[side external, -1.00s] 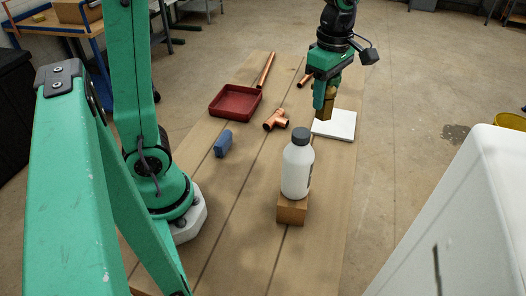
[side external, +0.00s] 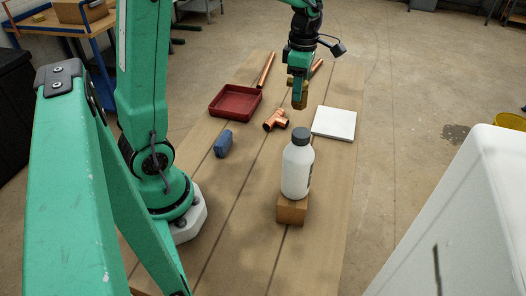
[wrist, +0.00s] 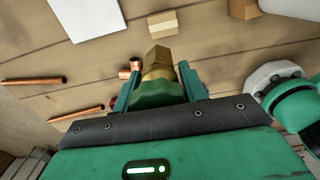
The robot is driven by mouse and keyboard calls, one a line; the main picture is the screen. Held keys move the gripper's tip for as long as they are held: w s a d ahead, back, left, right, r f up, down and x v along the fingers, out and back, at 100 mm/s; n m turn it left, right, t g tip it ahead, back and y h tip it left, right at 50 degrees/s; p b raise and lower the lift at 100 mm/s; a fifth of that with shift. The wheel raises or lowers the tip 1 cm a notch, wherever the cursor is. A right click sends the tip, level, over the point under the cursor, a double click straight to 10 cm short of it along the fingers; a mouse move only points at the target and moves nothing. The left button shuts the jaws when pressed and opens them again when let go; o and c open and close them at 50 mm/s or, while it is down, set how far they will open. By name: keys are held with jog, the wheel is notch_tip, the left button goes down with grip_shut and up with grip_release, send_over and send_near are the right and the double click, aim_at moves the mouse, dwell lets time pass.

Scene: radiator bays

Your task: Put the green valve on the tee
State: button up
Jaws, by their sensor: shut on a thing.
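My gripper (side external: 299,92) is shut on the green valve. In the wrist view the valve's green part (wrist: 157,95) sits between the jaws, and its brass hex end (wrist: 159,57) points away from the gripper. In the side external view its brass body (side external: 299,98) hangs in the air above the boards, behind the bottle. The copper tee (side external: 275,120) lies on the boards, to the left of and below the valve in that picture. The tee (wrist: 131,67) is partly hidden behind the valve and a jaw in the wrist view. The valve and tee are apart.
A white bottle (side external: 297,170) stands on a wooden block (side external: 291,211) near the tee. A red tray (side external: 232,116), blue object (side external: 223,143), white tile (side external: 334,123) and copper pipe (side external: 266,70) surround it. A small pale-and-brown block (wrist: 163,22) shows in the wrist view.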

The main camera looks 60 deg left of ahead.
send_over(279, 116)
notch_tip(279, 116, down, 7)
jog(key=shift+a, duration=0.15)
dwell(0.3)
jog(key=shift+f, duration=2.05)
jog(key=shift+f, duration=0.15)
jog(key=o, duration=1.3)
notch_tip(279, 116, up, 12)
jog(key=shift+r, duration=0.15)
